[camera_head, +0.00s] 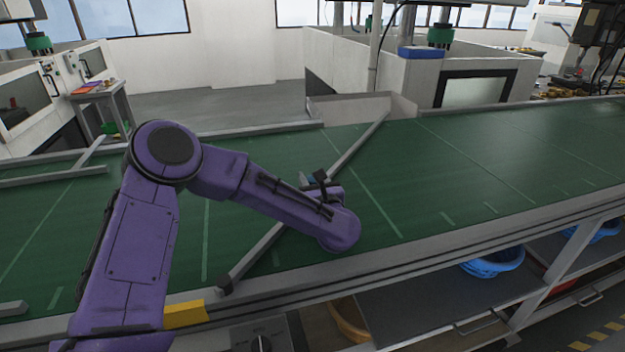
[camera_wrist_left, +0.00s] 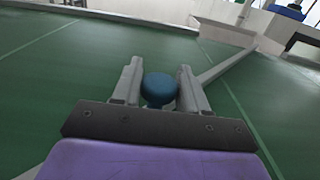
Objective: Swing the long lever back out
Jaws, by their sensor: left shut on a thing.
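The long lever (camera_head: 352,153) is a grey bar lying diagonally over the green conveyor, from the near rail at lower left to the far side at upper right. Its far part also shows in the left wrist view (camera_wrist_left: 228,66). A round blue knob (camera_wrist_left: 159,88) sits between the two fingers of my left gripper (camera_wrist_left: 160,92), which is shut on it. In the head view my left gripper (camera_head: 312,182) is over the bar's middle, mostly hidden by my purple wrist. My right gripper is not in view.
The green conveyor belt (camera_head: 480,165) is clear to the right of the lever. A shorter grey bar (camera_head: 88,153) stands at the far left. A yellow block (camera_head: 185,314) and a dark panel with a knob (camera_head: 262,335) are at the near edge. Blue baskets (camera_head: 492,263) sit below.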

